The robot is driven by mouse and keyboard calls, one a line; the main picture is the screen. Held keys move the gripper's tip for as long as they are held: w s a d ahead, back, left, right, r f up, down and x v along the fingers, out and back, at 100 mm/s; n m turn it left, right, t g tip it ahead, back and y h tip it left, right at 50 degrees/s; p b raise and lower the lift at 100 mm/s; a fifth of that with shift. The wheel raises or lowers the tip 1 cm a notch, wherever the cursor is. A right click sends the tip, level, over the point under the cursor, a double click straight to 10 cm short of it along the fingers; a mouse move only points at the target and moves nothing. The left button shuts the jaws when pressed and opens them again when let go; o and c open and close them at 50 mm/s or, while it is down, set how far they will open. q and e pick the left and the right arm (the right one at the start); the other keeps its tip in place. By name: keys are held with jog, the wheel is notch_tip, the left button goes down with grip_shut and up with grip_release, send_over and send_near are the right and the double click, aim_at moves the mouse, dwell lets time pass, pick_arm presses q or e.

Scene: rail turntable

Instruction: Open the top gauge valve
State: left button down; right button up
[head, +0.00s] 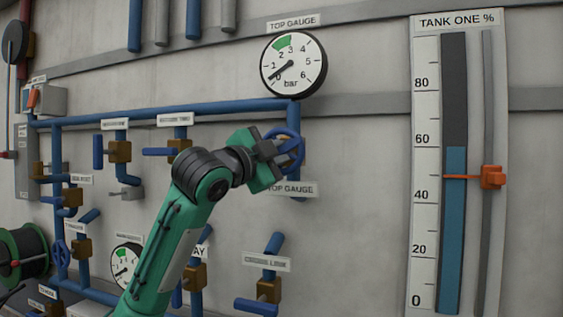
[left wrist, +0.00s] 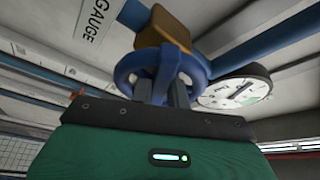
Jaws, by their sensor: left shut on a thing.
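The top gauge valve has a blue handwheel (head: 294,147) below the round top gauge (head: 293,63), on the blue pipe. A TOP GAUGE label (head: 290,189) sits just under it. My left gripper (head: 283,149) is at the wheel, shut on it. In the left wrist view the wheel (left wrist: 178,69) shows with my left gripper's two dark fingers (left wrist: 170,92) at its rim, and a brass valve body (left wrist: 162,38) behind. The gauge needle points near 0 bar; the gauge also shows in the left wrist view (left wrist: 236,92). My right gripper is not in view.
A tall TANK ONE % level gauge (head: 454,190) with an orange pointer (head: 492,177) is on the wall at right. Several other brass valves with blue handles are at left and below, including one by the cross link label (head: 267,262). The wall between the valve and the tank gauge is clear.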

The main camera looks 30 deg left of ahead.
pick_arm(q)
jog(key=n+y+b, duration=0.1)
jog(key=n, duration=0.1)
jog(key=n+t+b, duration=0.1)
jog(key=n, duration=0.1)
jog(key=n+y+b, duration=0.1)
jog(key=n, duration=0.2)
jog(key=shift+d+f+t+y+b, duration=0.1)
jog(key=shift+f+t+y+b, duration=0.2)
jog(key=shift+t, duration=0.1)
jog(key=n+y+b, duration=0.2)
jog(key=n, duration=0.2)
jog(key=shift+r+n, duration=0.15)
jog(key=shift+n, duration=0.15)
jog(key=shift+n+y, duration=0.6)
jog(key=shift+n, duration=0.1)
jog(key=shift+r, duration=0.1)
jog(key=c, duration=1.4)
grip_release()
jog(key=shift+o, duration=0.2)
